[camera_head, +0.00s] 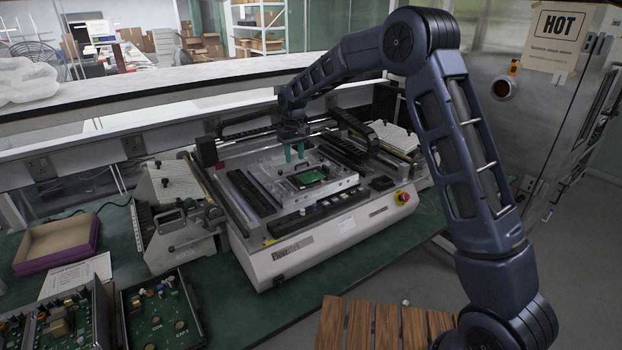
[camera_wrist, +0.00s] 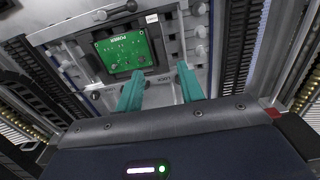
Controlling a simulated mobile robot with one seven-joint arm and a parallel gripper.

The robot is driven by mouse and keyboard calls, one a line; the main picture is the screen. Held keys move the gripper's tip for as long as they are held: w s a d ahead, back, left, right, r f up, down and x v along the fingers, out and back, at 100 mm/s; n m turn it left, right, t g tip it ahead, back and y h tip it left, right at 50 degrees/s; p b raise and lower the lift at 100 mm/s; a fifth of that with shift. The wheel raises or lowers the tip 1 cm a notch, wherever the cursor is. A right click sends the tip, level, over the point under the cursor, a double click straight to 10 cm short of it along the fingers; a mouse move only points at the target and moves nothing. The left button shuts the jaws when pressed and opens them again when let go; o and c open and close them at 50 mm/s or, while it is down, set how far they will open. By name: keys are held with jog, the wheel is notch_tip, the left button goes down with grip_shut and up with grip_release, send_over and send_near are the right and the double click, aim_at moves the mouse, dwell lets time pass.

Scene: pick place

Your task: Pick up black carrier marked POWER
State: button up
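The black carrier (camera_head: 296,184) holds a green circuit board (camera_head: 310,176) and lies in the metal fixture of the benchtop machine. In the wrist view the black carrier (camera_wrist: 92,64) frames the green board (camera_wrist: 125,54), which has the word POWER on it, seen upside down. My gripper (camera_head: 294,153) is above the fixture, near the far side of the carrier. Its two teal fingers are apart and empty; in the wrist view my gripper (camera_wrist: 160,84) is beside the carrier, with the left fingertip near the board's edge.
The machine (camera_head: 300,253) stands on a green bench, with rails around the fixture (camera_head: 345,182). Trays of circuit boards (camera_head: 160,310) and a purple-edged box (camera_head: 60,243) are on the left. A metal cabinet marked HOT (camera_head: 520,110) stands at the right.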

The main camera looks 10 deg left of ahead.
aim_at(294, 176)
notch_tip(294, 176, down, 8)
jog(key=shift+w+a+f, duration=0.15)
dwell(0.4)
jog(key=shift+c, duration=0.5)
grip_shut()
